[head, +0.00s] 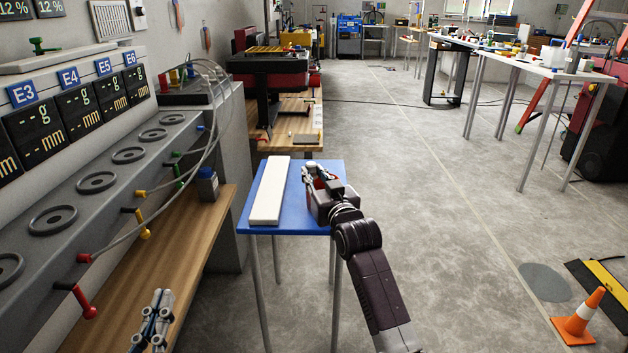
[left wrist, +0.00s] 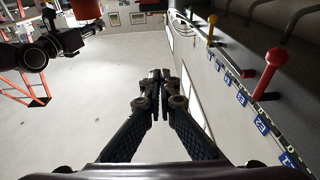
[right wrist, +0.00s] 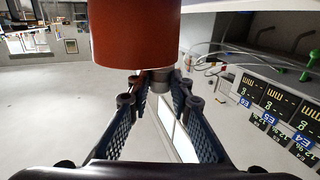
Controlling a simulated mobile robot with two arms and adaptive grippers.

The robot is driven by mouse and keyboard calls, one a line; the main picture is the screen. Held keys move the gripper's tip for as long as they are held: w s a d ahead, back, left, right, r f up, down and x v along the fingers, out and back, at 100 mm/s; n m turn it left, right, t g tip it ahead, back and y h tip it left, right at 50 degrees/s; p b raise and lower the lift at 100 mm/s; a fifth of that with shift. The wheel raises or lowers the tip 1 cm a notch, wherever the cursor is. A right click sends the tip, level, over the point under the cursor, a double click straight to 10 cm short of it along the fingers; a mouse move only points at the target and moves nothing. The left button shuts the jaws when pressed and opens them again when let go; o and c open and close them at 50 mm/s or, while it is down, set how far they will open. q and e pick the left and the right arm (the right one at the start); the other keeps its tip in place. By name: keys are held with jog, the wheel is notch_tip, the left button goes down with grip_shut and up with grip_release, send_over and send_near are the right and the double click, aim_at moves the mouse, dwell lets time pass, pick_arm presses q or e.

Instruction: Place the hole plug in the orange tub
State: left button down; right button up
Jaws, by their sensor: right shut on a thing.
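My right gripper (head: 318,178) is over the right part of the blue table in the head view. In the right wrist view its fingertips (right wrist: 160,88) are shut on a small grey piece, which seems to be the hole plug (right wrist: 160,77). A large orange-red cylinder, which looks like the orange tub (right wrist: 135,35), fills the top of that upside-down view, just past the fingertips. It also shows in the left wrist view (left wrist: 86,9). In the head view my gripper mostly hides it. My left gripper (head: 158,300) is shut and empty, over the wooden shelf; its fingertips (left wrist: 160,85) are together.
A long white block (head: 268,190) lies on the left of the blue table (head: 288,222). The grey panel with coloured levers (head: 85,310) stands along the left. A small dark bottle (head: 207,186) stands on the wooden shelf (head: 160,255).

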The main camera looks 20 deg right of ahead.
jog(key=shift+f, duration=0.3)
pick_arm(q)
jog(key=shift+s+r+t, duration=0.1)
jog(key=shift+r+t, duration=0.2)
jog(key=shift+r, duration=0.25)
pick_arm(e)
jog(key=shift+f, duration=0.2)
jog(key=o, duration=0.9)
pick_arm(q)
jog(key=shift+f, duration=0.1)
